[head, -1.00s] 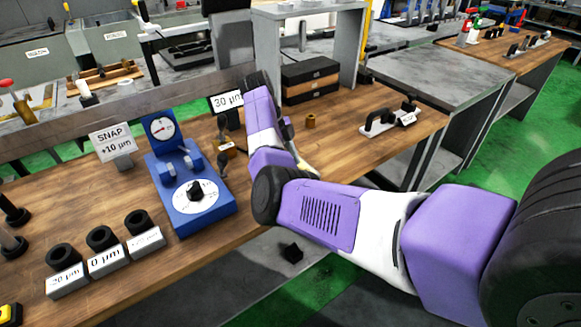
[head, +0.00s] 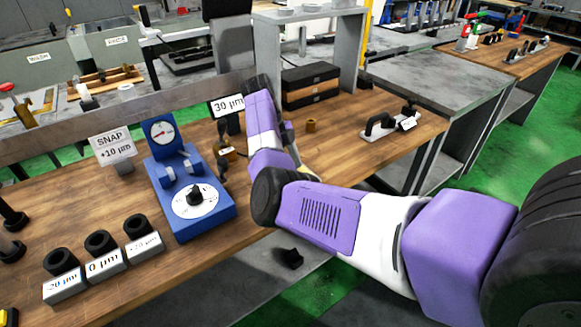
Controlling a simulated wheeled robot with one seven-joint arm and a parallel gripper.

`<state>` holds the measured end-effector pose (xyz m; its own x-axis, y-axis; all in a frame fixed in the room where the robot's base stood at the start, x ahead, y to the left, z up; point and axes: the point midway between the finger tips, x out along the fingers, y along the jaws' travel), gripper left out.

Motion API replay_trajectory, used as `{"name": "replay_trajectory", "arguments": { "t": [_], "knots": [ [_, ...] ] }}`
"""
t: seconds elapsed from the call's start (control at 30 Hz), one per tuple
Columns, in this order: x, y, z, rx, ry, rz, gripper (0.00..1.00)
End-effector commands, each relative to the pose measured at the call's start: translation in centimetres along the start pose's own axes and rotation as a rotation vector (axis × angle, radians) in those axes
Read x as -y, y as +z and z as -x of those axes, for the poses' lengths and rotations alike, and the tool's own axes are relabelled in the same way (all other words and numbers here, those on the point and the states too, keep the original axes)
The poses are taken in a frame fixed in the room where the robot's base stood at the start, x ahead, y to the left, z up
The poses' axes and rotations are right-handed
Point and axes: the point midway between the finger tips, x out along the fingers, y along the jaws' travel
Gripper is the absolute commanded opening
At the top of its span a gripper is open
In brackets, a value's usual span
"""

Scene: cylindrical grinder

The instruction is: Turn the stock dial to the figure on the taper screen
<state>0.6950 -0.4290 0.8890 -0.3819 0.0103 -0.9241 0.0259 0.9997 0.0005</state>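A blue gauge stand (head: 166,222) is on the wooden bench at left. Its low front carries a white round dial plate with a black knob, the stock dial (head: 195,197). The plate's marks and the knob's setting are too small to read. A small round needle gauge (head: 162,132) tops the stand. A screen reading "30 µm" (head: 228,105) stands behind it to the right, partly behind my arm; no word "taper" is legible on it. Another sign (head: 112,149) reads "SNAP +10 µm". My arm's purple links are right of the stand. I cannot make out my gripper.
Labelled blocks with black rings (head: 104,263) line the front left bench edge. A dark upright fixture (head: 224,150) stands close right of the blue stand. Bare wood (head: 345,125) lies between these two.

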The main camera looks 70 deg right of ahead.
Motion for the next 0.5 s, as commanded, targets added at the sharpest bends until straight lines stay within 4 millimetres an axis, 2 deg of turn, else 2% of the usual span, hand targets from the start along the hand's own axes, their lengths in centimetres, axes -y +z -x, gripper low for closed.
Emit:
{"name": "replay_trajectory", "arguments": {
  "t": [0.17,0.5],
  "knots": [
    [0.0,0.0,0.5,0.001,-0.001,0.0,0.62],
    [0.0,0.0,5.6,0.003,0.0,0.002,0.62]
  ]
}}
